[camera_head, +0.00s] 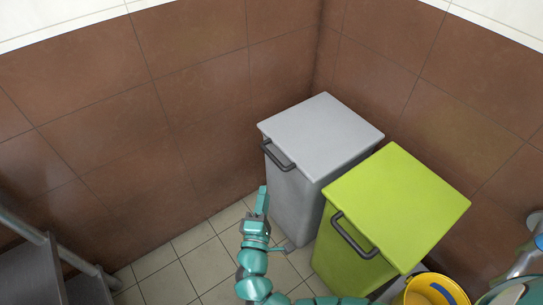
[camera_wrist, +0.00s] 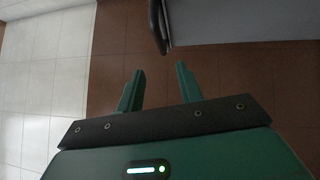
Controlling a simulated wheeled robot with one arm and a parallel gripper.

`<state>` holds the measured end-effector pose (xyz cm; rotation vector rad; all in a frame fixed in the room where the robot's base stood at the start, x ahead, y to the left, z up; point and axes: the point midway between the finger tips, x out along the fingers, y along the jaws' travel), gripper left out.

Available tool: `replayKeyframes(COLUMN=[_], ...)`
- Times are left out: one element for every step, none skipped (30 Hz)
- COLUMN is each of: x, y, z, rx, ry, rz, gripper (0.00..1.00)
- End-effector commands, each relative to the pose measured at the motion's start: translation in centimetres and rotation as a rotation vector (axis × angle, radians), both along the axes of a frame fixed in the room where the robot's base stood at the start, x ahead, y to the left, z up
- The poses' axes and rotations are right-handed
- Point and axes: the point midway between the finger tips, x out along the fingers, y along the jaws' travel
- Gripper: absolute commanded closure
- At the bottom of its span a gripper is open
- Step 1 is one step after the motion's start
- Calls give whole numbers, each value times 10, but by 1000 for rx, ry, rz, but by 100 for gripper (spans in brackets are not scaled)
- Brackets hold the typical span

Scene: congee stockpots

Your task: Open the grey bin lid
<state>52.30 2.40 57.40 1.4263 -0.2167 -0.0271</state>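The grey bin (camera_head: 291,203) stands in the corner, its flat grey lid (camera_head: 322,133) shut. A dark handle (camera_head: 279,156) sits on the lid's front left edge. My gripper (camera_head: 263,190) is in front of the bin, a little below and left of the handle, apart from it. In the wrist view, the two green fingers of my gripper (camera_wrist: 159,90) are spread with nothing between them. The dark handle (camera_wrist: 157,27) is beyond the fingertips at the top, beside the grey bin (camera_wrist: 235,22).
A green bin (camera_head: 398,208) with its own handle (camera_head: 352,237) stands close on the right of the grey bin. A yellow bucket (camera_head: 432,290) is at the lower right. Dark steps with a metal rail (camera_head: 45,240) are at the left. The tiled floor (camera_head: 195,250) between is clear.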

Motion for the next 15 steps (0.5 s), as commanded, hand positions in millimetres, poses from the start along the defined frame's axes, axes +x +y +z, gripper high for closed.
replayKeyframes(x=[9,13,19,24,28,36,41,47,54,60,66,74,79,85,92], y=[-2,-3,-4,-5,-6,-6,-8,-9,-10,-10,-11,-13,-14,-15,-15], z=[2,2,3,4,4,5,6,7,8,9,9,9,10,11,12], rx=[2,2,2,2,0,0,1,1,0,0,1,0,0,0,1], ry=[-1,0,-1,-1,-2,-2,-1,-1,-2,-2,-1,0,0,-1,0], rz=[-5,-6,-7,-6,-4,-4,-5,-7,-5,-5,-6,-8,-6,-5,-4], gripper=[64,64,64,64,64,64,64,64,64,64,64,64,64,64,64])
